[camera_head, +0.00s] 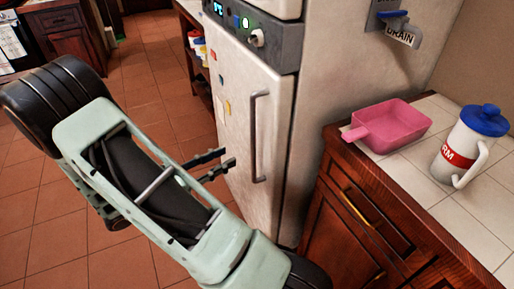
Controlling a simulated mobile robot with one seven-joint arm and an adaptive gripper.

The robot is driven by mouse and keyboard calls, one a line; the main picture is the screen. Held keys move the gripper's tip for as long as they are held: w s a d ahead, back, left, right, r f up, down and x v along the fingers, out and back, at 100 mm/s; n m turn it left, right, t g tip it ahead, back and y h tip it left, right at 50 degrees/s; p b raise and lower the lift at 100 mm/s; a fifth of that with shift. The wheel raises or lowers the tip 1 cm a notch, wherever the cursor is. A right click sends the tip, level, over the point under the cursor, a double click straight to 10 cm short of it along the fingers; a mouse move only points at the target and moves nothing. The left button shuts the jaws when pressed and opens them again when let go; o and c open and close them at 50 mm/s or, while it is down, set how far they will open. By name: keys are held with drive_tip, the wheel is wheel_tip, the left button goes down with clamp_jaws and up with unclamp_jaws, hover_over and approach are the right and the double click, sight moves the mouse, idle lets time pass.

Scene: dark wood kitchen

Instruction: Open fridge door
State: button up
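The fridge door (232,118) is white, with a grey vertical bar handle (259,135) along its right side. The door looks shut against the fridge body (343,62). My gripper (229,160) shows as two dark fingers beyond my pale green arm, to the left of the handle and in front of the door. The fingers look apart, with a gap between them and nothing in it. They do not reach the handle in the picture; whether a fingertip touches the door I cannot tell. My arm hides the lower left part of the door.
A tiled counter (427,189) over a wooden cabinet (352,225) stands right of the fridge. On it are a pink pan (392,124) and a white jug (459,150) with a blue lid. A drain lever (402,30) juts from the fridge side. Tiled floor (150,60) lies clear at left.

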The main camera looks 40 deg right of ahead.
drive_tip(key=d, duration=1)
drive_tip(key=shift+s+d+b, duration=0.15)
drive_tip(key=shift+d+b, duration=0.25)
drive_tip(key=shift+b, duration=0.05)
drive_tip(key=shift+c, duration=0.2)
clamp_jaws()
